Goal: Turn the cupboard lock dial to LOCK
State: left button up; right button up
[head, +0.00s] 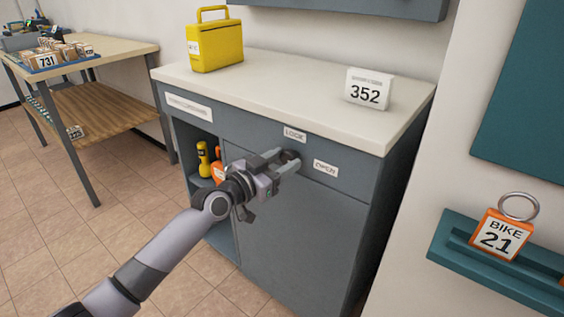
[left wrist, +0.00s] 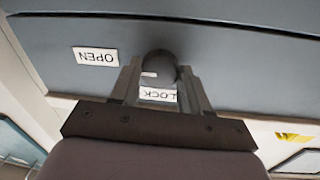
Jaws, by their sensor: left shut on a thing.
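The grey cupboard (head: 305,225) stands under a pale worktop. Its dark round lock dial (left wrist: 158,66) is on the front, with a LOCK label (head: 295,134) above it and an OPEN label (head: 325,168) to its right in the head view. My left gripper (head: 284,161) is shut on the dial, one finger on each side. The left wrist view is upside down: the LOCK label (left wrist: 158,95) is below the dial, partly behind my fingers, and the OPEN label (left wrist: 95,56) is at left. A small white mark shows on the dial's lower left there. My right gripper is out of view.
A yellow case (head: 215,47) and a white 352 sign (head: 368,89) stand on the worktop (head: 290,95). A teal ledge (head: 470,258) with a BIKE 21 tag (head: 500,236) is at right.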

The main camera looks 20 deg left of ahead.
pick_arm(q)
jog(key=n, duration=0.4)
jog(key=shift+f+b, duration=0.15)
jog(key=shift+b, duration=0.25)
jog(key=n+t, duration=0.1)
jog(key=n, duration=0.3)
jog(key=shift+n, duration=0.4)
jog(key=n, duration=0.5)
jog(key=shift+y+p, duration=0.3)
jog(key=shift+s+d+f+n+t+y+p, duration=0.15)
jog(key=shift+n+t+p, duration=0.1)
jog(key=shift+n, duration=0.95)
jog(key=shift+w+a+r+n+t+y+p, duration=0.15)
jog(key=shift+n+p, duration=0.1)
jog(key=shift+n, duration=0.95)
jog(key=shift+s+d+f, duration=0.1)
jog(key=shift+f, duration=0.05)
jog(key=o, duration=1.1)
jog(key=shift+c, duration=0.2)
jog(key=shift+s, duration=0.1)
